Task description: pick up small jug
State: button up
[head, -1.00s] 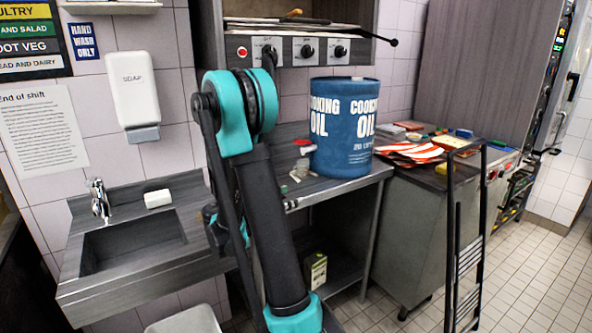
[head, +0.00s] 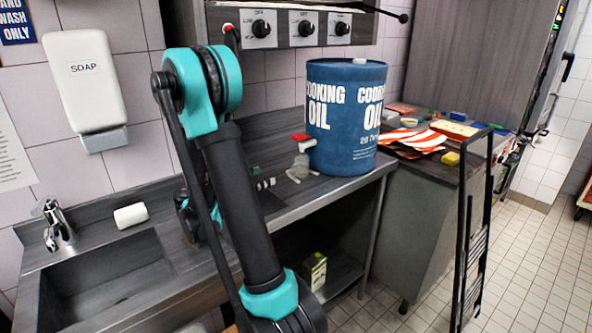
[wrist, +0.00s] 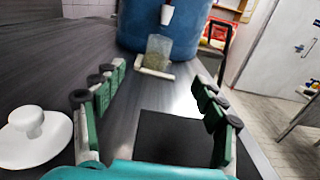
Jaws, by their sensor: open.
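A small translucent, greenish-grey vessel (wrist: 158,50), which looks like the small jug, stands at the foot of the blue drum in the wrist view, with a pale flat bar or base (wrist: 154,73) at its front. In the head view a small greyish vessel (head: 299,168) shows on the counter below the drum's tap. My gripper (wrist: 158,80) is open and empty, its green-padded fingers spread low over the counter. The vessel lies ahead, roughly between the fingers and apart from them. My arm hides most of the gripper in the head view.
The blue cooking oil drum (head: 343,120) stands close behind the vessel, its white tap (wrist: 167,14) overhanging. A white saucer-like piece (wrist: 35,140) lies left of my gripper. A dark square (wrist: 180,138) lies between the fingers. A sink (head: 105,285) is left; a black ladder-like frame (head: 468,240) is right.

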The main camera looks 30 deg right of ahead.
aim_at(295, 162)
jog(key=d, duration=0.8)
jog(key=w+d, duration=0.1)
jog(key=d, duration=0.3)
jog(key=shift+w+d+r, duration=0.15)
jog(key=shift+d, duration=1.2)
jog(key=shift+w+d+r, duration=0.1)
jog(key=shift+d, duration=1.2)
jog(key=c, duration=1.4)
jog(key=shift+o, duration=0.2)
jog(key=shift+r, duration=0.15)
